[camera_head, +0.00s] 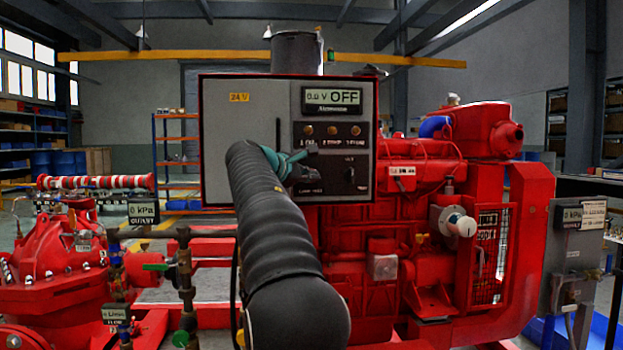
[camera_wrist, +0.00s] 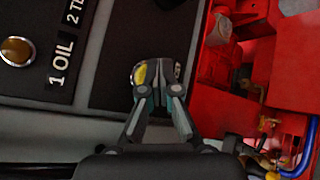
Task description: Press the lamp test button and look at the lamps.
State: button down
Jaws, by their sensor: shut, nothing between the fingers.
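The lamp panel (camera_head: 331,132) on the grey control box carries three round amber lamps in a row; the middle one (camera_head: 333,130) looks dull, like the others, with no clear glow. In the wrist view one lamp (camera_wrist: 17,50) shows beside the label "1 OIL". My gripper (camera_head: 297,160) is shut and empty, in front of the lower panel. In the wrist view my gripper (camera_wrist: 158,88) has its fingertips at a yellow round part, seemingly the lamp test button (camera_wrist: 140,74), which they partly hide. I cannot tell whether they touch or press it.
A display (camera_head: 333,97) above the lamps reads "0.0 V OFF". A black rotary switch (camera_head: 349,172) sits right of my fingers. The red engine (camera_head: 420,180) stands right of the box, and a red pump (camera_head: 60,265) at the left.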

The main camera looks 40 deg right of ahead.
jog(key=shift+s+a, duration=0.35)
jog(key=shift+s, duration=0.2)
jog(key=shift+b, duration=0.3)
jog(key=s+a+b, duration=0.1)
jog(key=s, duration=0.2)
jog(key=s+a+b, duration=0.1)
jog(key=shift+s+a+b, duration=0.15)
jog(key=shift+a+b, duration=0.15)
dwell(0.6)
